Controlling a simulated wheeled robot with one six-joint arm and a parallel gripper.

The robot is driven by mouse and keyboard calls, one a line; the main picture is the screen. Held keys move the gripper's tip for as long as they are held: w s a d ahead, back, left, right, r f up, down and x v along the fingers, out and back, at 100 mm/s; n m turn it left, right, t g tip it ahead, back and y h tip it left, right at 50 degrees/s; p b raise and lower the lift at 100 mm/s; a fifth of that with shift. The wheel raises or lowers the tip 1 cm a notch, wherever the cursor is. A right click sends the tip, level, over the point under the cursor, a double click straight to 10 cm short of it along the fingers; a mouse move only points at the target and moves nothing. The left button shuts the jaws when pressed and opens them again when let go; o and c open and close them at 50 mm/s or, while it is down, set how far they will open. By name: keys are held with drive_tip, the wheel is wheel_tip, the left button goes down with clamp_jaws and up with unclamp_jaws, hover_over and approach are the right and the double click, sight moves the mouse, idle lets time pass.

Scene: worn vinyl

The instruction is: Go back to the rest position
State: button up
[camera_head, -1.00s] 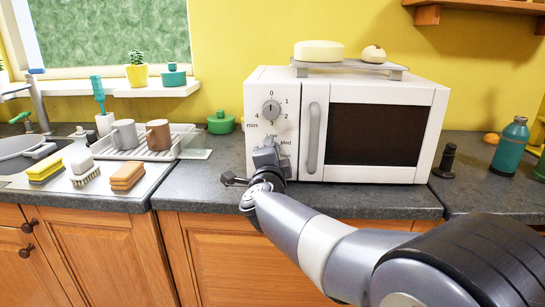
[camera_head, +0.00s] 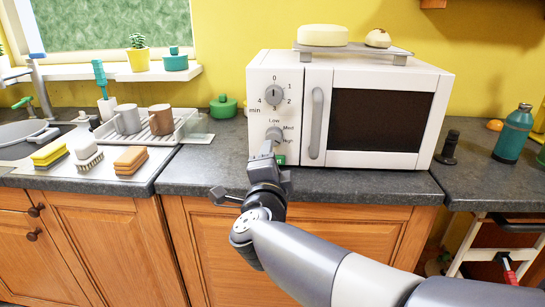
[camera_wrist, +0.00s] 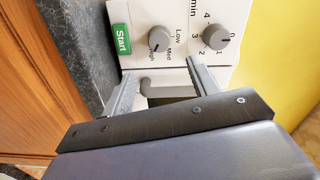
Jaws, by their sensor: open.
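My gripper (camera_head: 266,158) is open and empty, in front of the lower left of the white microwave (camera_head: 349,165), in the middle of the counter. In the wrist view, my gripper (camera_wrist: 161,82) has its two fingers spread apart with nothing between them. The timer knob (camera_head: 274,96) and the power knob (camera_head: 274,133) are on the microwave's panel, with the green start button (camera_head: 280,160) below them. The wrist view shows the power knob (camera_wrist: 158,39), timer knob (camera_wrist: 216,36) and start button (camera_wrist: 121,40) clear of the fingers. The microwave door is closed.
A rack (camera_head: 150,139) with two mugs, sponges (camera_head: 131,160) and a brush (camera_head: 88,157) are on the left by the sink. A green pot (camera_head: 223,106) stands left of the microwave. A black grinder (camera_head: 449,147) and teal bottle (camera_head: 512,135) stand right. The counter front (camera_head: 365,184) is bare.

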sight(276, 140)
idle(0.5)
drive_tip(key=w+b, duration=0.1)
drive_tip(key=w, duration=1)
drive_tip(key=shift+d, duration=0.2)
drive_tip(key=shift+s, duration=0.1)
drive_tip(key=shift+s, duration=0.1)
